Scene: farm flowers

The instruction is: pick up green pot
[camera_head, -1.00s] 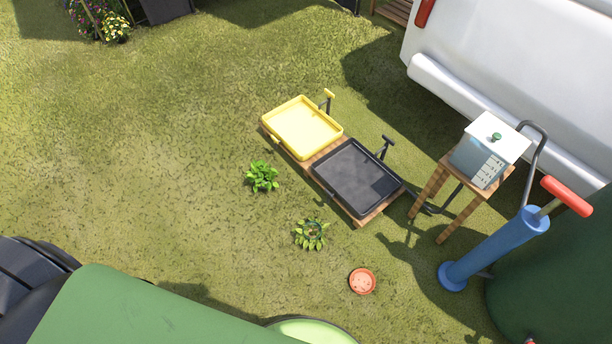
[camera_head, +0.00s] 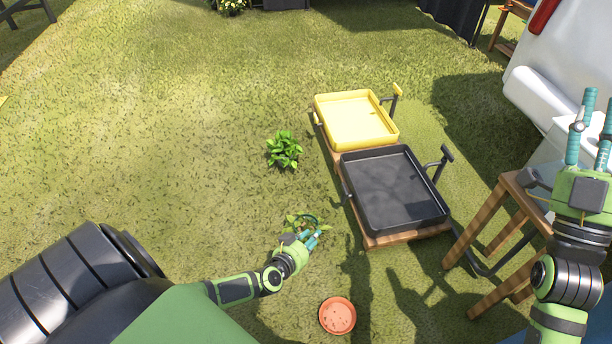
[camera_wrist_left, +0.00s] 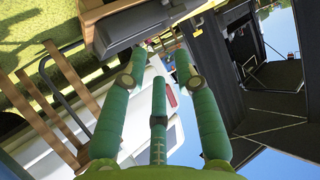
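A low leafy plant with a round green rim, seemingly the green pot (camera_head: 308,217), sits on the grass left of the black tray in the head view. My left gripper (camera_head: 318,238) is beside and partly over it, hiding its near side; I cannot tell whether they touch. In the left wrist view the left gripper's teal fingers (camera_wrist_left: 158,70) are spread, with nothing held between them. My right gripper (camera_head: 592,125) is raised at the right edge of the head view, fingers apart and empty.
A bushy green plant (camera_head: 284,150) stands farther back. A yellow tray (camera_head: 357,118) and a black tray (camera_head: 393,190) rest on a wooden base. A terracotta dish (camera_head: 337,316) lies nearer. A wooden stool (camera_head: 484,222) stands at right. Grass at left is open.

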